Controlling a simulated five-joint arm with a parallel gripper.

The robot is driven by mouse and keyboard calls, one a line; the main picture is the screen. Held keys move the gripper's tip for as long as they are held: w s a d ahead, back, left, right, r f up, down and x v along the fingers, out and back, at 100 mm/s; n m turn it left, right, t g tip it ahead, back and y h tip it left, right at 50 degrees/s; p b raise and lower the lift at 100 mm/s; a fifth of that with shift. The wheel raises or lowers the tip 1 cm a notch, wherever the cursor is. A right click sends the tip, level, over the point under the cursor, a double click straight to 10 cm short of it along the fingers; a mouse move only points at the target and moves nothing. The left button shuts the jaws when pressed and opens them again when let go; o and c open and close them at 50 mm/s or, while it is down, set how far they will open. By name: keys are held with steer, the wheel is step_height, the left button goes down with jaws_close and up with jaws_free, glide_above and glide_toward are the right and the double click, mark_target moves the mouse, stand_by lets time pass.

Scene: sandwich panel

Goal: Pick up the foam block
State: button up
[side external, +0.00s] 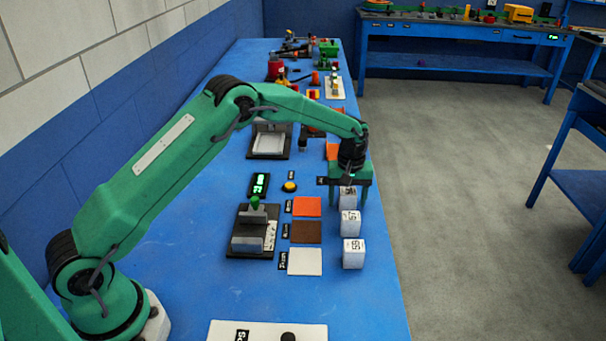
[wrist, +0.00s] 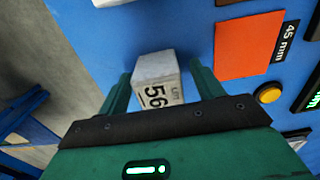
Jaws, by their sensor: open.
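Several white labelled blocks stand in a row near the right edge of the blue table. The farthest block (side external: 348,198) is at my gripper (side external: 349,204); in the wrist view this block (wrist: 155,68) carries a dark "56" marking. My gripper is open, with one green finger on each side of this block; I cannot tell whether either finger touches it. The middle block (side external: 350,224) and the near block (side external: 353,254) stand free in front of it. Which block is foam cannot be told from their look. My gripper partly hides the farthest block.
Left of the blocks lie orange (side external: 307,207), brown (side external: 306,232) and white (side external: 305,262) squares. A yellow button (side external: 289,187), a green display (side external: 259,185) and a dark fixture (side external: 253,232) stand farther left. The table edge (side external: 388,250) is close on the right.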

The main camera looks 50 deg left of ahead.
mark_target(348, 191)
stand_by(0.3)
steer(key=c, duration=1.1)
steer(key=shift+o, duration=0.2)
steer(key=shift+r, duration=0.1)
steer(key=shift+r, duration=0.75)
step_height(348, 191, up, 2)
steer(key=shift+r, duration=0.2)
steer(key=s+d+r, duration=0.6)
steer(key=d+r, duration=0.1)
steer(key=d, duration=0.2)
steer(key=shift+s+d, duration=0.25)
steer(key=shift+d, duration=0.1)
steer(key=shift+a, duration=0.1)
